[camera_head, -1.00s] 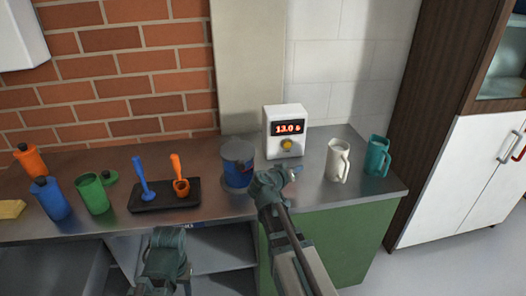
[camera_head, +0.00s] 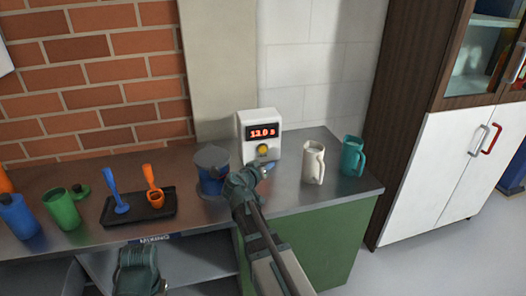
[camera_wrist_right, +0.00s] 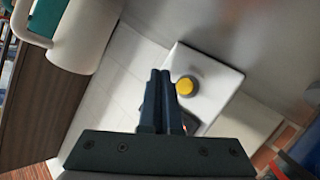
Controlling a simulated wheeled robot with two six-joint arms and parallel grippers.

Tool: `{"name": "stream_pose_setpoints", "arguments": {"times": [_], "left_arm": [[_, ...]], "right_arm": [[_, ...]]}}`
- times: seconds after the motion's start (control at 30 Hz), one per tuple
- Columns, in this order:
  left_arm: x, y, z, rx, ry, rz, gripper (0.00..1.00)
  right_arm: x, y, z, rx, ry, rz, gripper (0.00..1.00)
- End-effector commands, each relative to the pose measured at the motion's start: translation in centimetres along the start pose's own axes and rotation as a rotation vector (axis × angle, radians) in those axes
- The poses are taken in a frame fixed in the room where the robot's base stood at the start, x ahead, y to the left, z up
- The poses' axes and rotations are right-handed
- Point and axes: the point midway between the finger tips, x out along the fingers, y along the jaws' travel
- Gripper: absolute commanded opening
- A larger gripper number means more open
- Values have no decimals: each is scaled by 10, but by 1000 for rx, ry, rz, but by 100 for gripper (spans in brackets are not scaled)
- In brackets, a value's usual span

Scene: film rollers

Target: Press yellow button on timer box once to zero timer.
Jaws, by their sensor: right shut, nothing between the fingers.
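My right gripper (camera_head: 265,168) is in front of and slightly below the button. In the right wrist view, the shut, empty fingers (camera_wrist_right: 161,74) lie just left of the yellow button (camera_wrist_right: 185,87) on the timer box (camera_wrist_right: 210,72); contact cannot be told and no gap is clear. A part of my left arm with the left gripper (camera_head: 139,268) is low at the counter's front; its fingers are not clear.
A blue can with a grey lid (camera_head: 212,172) stands close left of the timer box. A white mug (camera_head: 313,164) and a teal mug (camera_head: 352,157) stand to the right.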

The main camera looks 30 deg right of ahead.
Motion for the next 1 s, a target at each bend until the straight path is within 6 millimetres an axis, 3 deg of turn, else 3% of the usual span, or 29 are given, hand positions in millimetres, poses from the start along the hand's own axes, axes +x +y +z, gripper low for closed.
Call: {"name": "stream_pose_setpoints", "arguments": {"times": [0.5,1.0], "left_arm": [[0,0,0,0,0,0,50],[0,0,0,0,0,0,50]], "right_arm": [[45,-33,-33,0,0,0,0],[47,-34,-34,0,0,0,0]]}}
